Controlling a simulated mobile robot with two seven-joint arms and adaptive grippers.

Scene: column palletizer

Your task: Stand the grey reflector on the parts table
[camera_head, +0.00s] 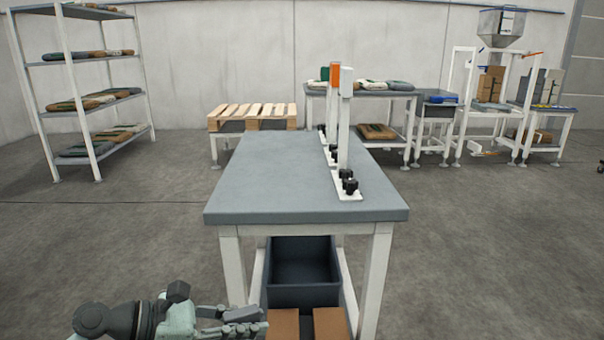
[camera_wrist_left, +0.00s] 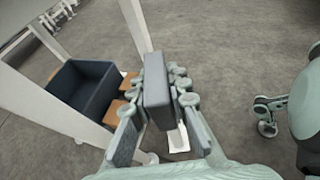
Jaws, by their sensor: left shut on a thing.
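My left gripper (camera_head: 258,322) is low in front of the parts table (camera_head: 300,215), below the level of its top. In the left wrist view its fingers (camera_wrist_left: 157,120) are shut on a dark grey block, the grey reflector (camera_wrist_left: 156,82). A small white piece (camera_wrist_left: 180,140) shows just below the block; I cannot tell whether it belongs to it. The reflector cannot be made out in the head view. My right gripper is not in view.
Two upright posts, one orange-topped (camera_head: 334,85) and one white (camera_head: 344,130), stand on the table's right side with black knobs at their feet. The table's left side is clear. A dark bin (camera_head: 303,290) and brown boxes (camera_head: 329,322) sit beneath it.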

